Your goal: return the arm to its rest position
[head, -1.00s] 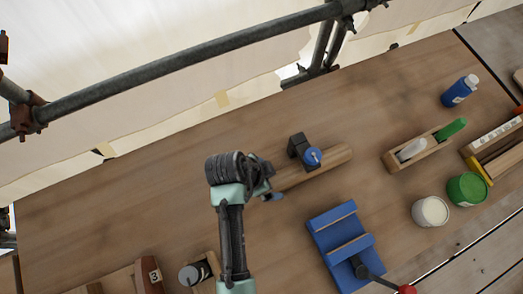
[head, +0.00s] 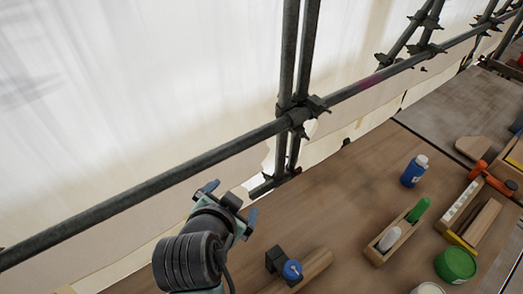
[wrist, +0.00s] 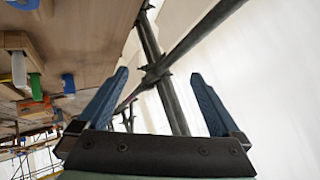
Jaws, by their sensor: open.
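My gripper (head: 229,201) is raised in the lower middle of the head view, in front of the scaffold rail and pale sheeting. Its two blue fingers stand apart with nothing between them. In the wrist view my gripper (wrist: 160,95) also shows open and empty, with a scaffold joint and sheeting beyond it. My arm's dark wrist shows just below the gripper in the head view; the lower arm is out of frame.
A scaffold rail (head: 190,170) and upright posts (head: 288,60) run behind the wooden bench (head: 345,210). On it are a wooden bar (head: 316,264) with a black block and blue knob, a blue bottle (head: 412,174), a wooden holder (head: 378,252) and a green tub (head: 455,265).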

